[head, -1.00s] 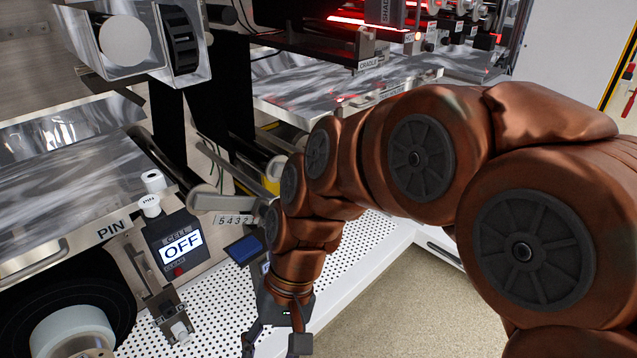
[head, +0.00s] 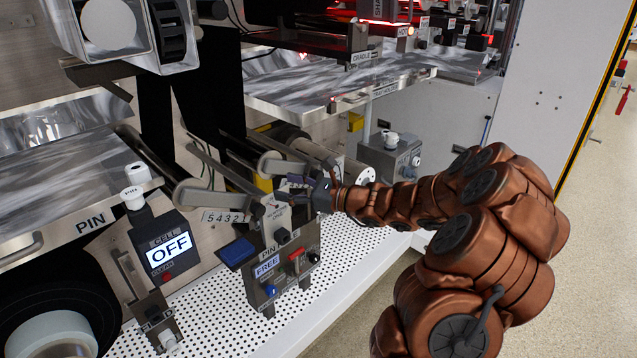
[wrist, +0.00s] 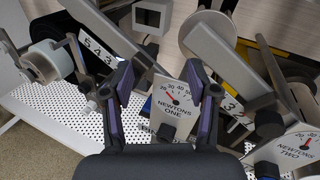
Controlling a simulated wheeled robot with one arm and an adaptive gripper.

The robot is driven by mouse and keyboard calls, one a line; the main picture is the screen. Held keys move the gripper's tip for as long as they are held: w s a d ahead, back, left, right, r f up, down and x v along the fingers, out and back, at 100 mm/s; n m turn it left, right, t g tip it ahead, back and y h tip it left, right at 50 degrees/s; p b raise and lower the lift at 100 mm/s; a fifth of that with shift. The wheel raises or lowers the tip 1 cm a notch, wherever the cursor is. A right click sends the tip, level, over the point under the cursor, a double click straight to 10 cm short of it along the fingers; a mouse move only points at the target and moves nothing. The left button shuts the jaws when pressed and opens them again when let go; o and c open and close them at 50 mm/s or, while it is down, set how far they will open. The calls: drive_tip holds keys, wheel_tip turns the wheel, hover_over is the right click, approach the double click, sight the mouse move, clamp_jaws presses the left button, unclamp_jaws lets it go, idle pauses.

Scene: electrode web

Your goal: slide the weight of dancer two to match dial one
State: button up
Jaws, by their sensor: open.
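My gripper (head: 308,190) is open. In the wrist view its two dark fingers (wrist: 160,103) stand on either side of the white dial plate marked NEWTONS ONE (wrist: 172,112), with nothing held. That dial's red needle points to the upper left, near the low numbers. A second dial plate, NEWTONS TWO (wrist: 300,148), is at the right edge. Two grey dancer arms (head: 222,202) and (head: 285,168) stick out. A number scale, 54321 (head: 224,216), is by the nearer one. I cannot surely make out the weight of dancer two.
A grey box (head: 395,155) stands behind on the right.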

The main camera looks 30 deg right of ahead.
sight(318, 177)
drive_tip(key=d+f+m+t+h, duration=0.2)
drive_tip(key=d+f+m+h, duration=0.15)
drive_tip(key=d, duration=0.45)
drive_tip(key=d+f+m+t+h, duration=0.1)
drive_tip(key=d+f+m+h, duration=0.1)
drive_tip(key=d+m, duration=0.35)
drive_tip(key=shift+n, duration=0.8)
drive_tip(key=shift+d+x, duration=0.25)
drive_tip(key=shift+x, duration=1)
drive_tip(key=shift+d+x, duration=0.25)
drive_tip(key=shift+x, duration=1)
drive_tip(key=shift+d+x, duration=0.25)
drive_tip(key=shift+x, duration=1)
drive_tip(key=shift+w+f, duration=0.1)
drive_tip(key=shift+w, duration=0.1)
clamp_jaws()
